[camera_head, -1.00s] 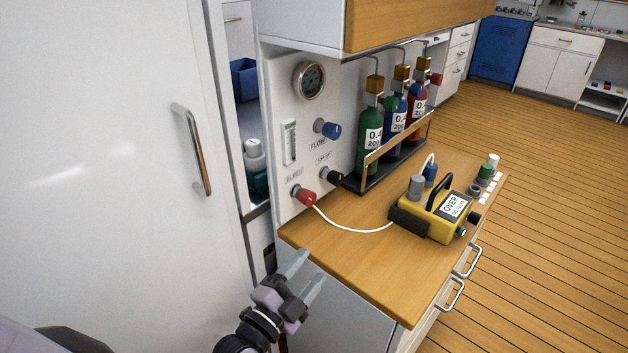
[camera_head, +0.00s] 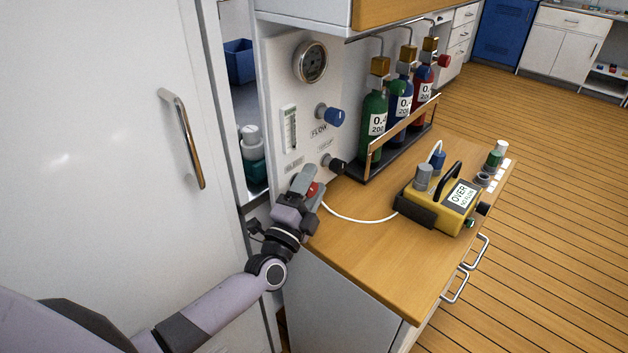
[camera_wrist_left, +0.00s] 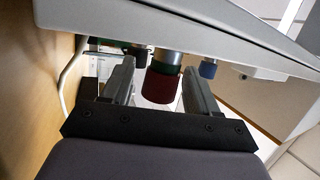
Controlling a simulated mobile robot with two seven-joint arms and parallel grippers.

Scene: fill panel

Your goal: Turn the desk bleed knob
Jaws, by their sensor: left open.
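The red bleed knob (camera_head: 313,189) is low on the white panel (camera_head: 283,85), with a white hose running from near it. In the head view my left gripper (camera_head: 308,186) is in front of it and hides most of it. In the left wrist view the red knob (camera_wrist_left: 161,85) sits between the two spread fingers of my left gripper (camera_wrist_left: 158,95), with visible gaps on both sides. The gripper is open and is not closed on the knob. My right gripper is not in view.
A blue FLOW knob (camera_head: 330,116) and a black knob (camera_head: 333,164) are above the red one. A yellow device (camera_head: 440,207) stands on the wooden desk (camera_head: 365,250). Racked gas bottles (camera_head: 374,125) stand behind it. A white door with a handle (camera_head: 182,138) is at left.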

